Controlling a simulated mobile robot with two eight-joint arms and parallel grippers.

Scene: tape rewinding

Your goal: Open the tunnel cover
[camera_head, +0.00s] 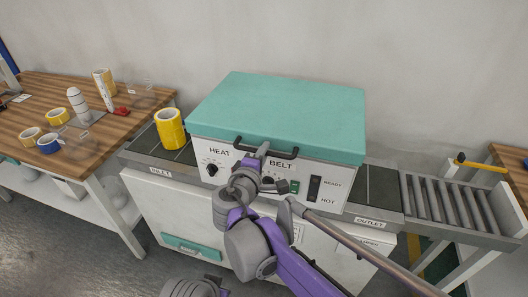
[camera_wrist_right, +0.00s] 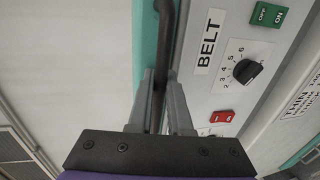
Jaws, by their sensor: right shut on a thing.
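The teal tunnel cover (camera_head: 285,110) lies closed on top of the white machine housing (camera_head: 235,168). Its dark bar handle (camera_head: 285,154) runs along the front edge above the HEAT and BELT labels. My right gripper (camera_head: 262,150) is shut on the handle near its middle. In the right wrist view, the handle (camera_wrist_right: 167,25) runs down between the two fingers of the gripper (camera_wrist_right: 163,75), with the teal cover edge (camera_wrist_right: 145,50) to the left.
A yellow tape roll (camera_head: 170,128) stands on the inlet belt left of the machine. The outlet belt (camera_head: 378,188) leads to a roller conveyor (camera_head: 445,202) on the right. A wooden table (camera_head: 90,95) with several tape rolls stands left. Knobs and switches (camera_wrist_right: 247,71) sit close to my right gripper.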

